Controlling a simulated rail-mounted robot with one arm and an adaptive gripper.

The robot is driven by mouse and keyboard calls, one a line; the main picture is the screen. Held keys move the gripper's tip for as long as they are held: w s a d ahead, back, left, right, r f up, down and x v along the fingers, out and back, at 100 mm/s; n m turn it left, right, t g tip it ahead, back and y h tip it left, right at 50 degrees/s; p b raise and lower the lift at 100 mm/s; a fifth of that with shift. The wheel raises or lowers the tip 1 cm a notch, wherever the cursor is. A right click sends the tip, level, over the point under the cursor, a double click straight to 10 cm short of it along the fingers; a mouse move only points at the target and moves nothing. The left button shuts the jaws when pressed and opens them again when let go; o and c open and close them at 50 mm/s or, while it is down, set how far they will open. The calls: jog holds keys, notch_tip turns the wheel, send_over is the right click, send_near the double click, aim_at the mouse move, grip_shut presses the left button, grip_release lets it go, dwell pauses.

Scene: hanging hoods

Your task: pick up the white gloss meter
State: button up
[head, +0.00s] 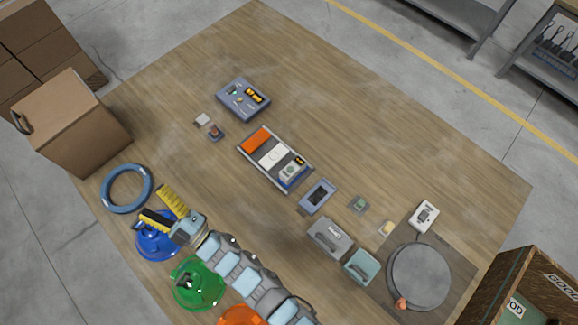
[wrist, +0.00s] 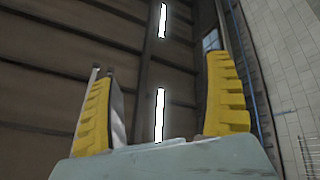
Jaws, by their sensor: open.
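Several small devices lie on the wooden table, and I cannot tell for certain which is the white gloss meter. A white block (head: 273,154) lies in the middle of a grey tray (head: 246,151), between an orange block (head: 257,139) and a small device with a lit display (head: 293,170). Another white device (head: 424,215) with a dark marking lies at the right. My gripper (head: 157,204) is open and empty at the lower left, well away from both white things. Its yellow fingers also show in the wrist view (wrist: 160,85), with only wall or roof and light strips beyond.
A blue ring (head: 126,188) and blue, green (head: 198,283) and orange hoods lie near my arm. A cardboard box (head: 72,122) stands at the left, an open crate (head: 525,290) at the lower right. The upper right of the table is clear.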

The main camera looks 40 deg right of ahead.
jog(key=w+d+f+n+g+h+b, duration=0.1)
jog(key=w+f+n+g+h+b, duration=0.2)
jog(key=f, duration=0.5)
jog(key=w+d+f+n+g+h+b, duration=0.1)
jog(key=w+d+f+g, duration=0.1)
jog(key=w+f, duration=0.35)
jog(key=n+g+h+b, duration=0.2)
jog(key=g+h+b, duration=0.8)
jog(key=g+h, duration=0.55)
send_near(293, 167)
jog(key=shift+g+y, duration=0.65)
jog(key=shift+g, duration=0.1)
jog(key=x, duration=0.4)
jog(key=r+x, duration=0.1)
jog(key=x, duration=0.1)
jog(key=shift+w+d+f+b, duration=0.1)
jog(key=shift+d+f+b, duration=0.05)
jog(key=shift+d+b, duration=0.3)
jog(key=shift+w+b+x, duration=0.2)
jog(key=shift+x, duration=1.35)
jog(key=shift+w+b+x, duration=0.2)
jog(key=shift+x, duration=1.4)
